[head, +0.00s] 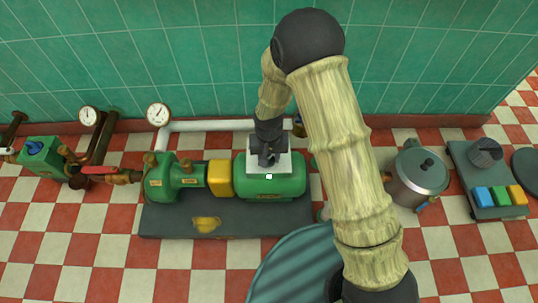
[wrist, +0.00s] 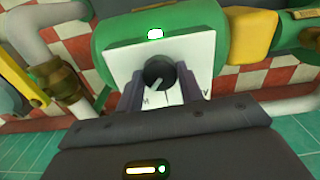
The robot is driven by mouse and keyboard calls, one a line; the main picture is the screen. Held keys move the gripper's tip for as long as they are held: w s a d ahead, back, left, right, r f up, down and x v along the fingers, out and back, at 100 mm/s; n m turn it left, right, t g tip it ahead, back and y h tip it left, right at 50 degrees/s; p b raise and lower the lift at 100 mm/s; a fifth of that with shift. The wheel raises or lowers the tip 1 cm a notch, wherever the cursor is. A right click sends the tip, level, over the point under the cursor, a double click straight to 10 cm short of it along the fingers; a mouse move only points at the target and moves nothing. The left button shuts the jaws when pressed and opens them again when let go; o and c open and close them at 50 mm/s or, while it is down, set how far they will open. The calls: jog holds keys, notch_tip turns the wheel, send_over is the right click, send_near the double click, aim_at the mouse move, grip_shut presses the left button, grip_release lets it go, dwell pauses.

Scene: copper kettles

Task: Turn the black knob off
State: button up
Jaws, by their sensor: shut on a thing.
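The black knob (wrist: 159,74) sits on a white plate (wrist: 200,48) on the green motor housing (head: 272,188). In the wrist view a pale pointer line on the knob slants to the lower left. Dark letters, partly hidden, show on the plate to its left and right. My gripper (wrist: 160,82) has one finger on each side of the knob and is shut on it. In the head view my gripper (head: 268,154) reaches down over the white plate and hides the knob. A small bright lamp (wrist: 155,33) glows on the housing beside the plate.
A yellow coupling (head: 219,179) joins the housing to a green pump (head: 162,180). A red-handled valve (head: 99,170) and two gauges stand at left. A metal pot (head: 418,176) and a grey box with coloured buttons (head: 487,180) stand at right. A tiled wall runs behind.

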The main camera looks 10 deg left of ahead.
jog(key=shift+r+p, duration=0.15)
jog(key=shift+p, duration=0.15)
jog(key=shift+r+n+p, duration=0.1)
jog(key=shift+n+p, duration=1)
jog(key=shift+p, duration=0.15)
jog(key=n+p, duration=0.2)
jog(key=shift+n+p, duration=0.3)
jog(key=shift+p, duration=0.05)
jog(key=shift+f+n+p, duration=0.2)
jog(key=shift+n+p, duration=1.3)
jog(key=shift+n, duration=0.3)
jog(key=o, duration=1)
jog(key=shift+w, duration=0.1)
